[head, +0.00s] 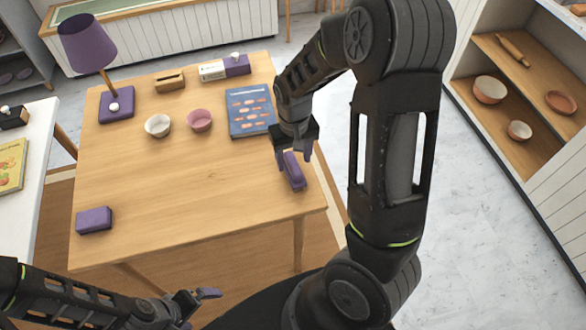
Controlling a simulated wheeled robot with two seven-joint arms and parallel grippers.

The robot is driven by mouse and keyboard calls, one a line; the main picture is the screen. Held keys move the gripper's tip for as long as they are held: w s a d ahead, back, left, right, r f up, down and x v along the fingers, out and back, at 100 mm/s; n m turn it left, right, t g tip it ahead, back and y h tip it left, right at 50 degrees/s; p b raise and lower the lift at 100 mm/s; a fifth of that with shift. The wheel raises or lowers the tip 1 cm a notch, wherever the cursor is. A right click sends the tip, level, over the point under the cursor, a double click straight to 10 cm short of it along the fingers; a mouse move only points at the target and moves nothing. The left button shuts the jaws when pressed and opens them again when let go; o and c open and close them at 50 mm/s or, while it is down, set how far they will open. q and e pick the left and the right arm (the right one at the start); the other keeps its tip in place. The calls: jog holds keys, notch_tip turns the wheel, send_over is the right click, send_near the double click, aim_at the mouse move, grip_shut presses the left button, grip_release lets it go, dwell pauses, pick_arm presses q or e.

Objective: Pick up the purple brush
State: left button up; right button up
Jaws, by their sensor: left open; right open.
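A small, oblong purple object (294,172), which looks like the brush, is at the right edge of the wooden table. My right gripper (294,156) is directly above it, open, with its dark fingers near the object's upper end. I cannot tell whether they touch it. Another purple block (94,220) lies at the table's front left, away from both grippers. My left gripper (200,301) is open, low in front of the table. A purple-grey piece shows at its tip; I cannot tell whether it is part of the finger.
The wooden table (170,185) also holds a purple lamp (88,45), a white bowl (158,125), a pink bowl (200,120), a blue book (250,112) and small boxes behind. Its middle front is clear. Shelves (530,100) stand at right.

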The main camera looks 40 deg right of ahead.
notch_tip(320, 180, down, 5)
jog(key=shift+a+f+p, duration=0.1)
jog(key=shift+p, duration=0.4)
jog(key=shift+c, duration=0.4)
grip_shut()
dwell(0.5)
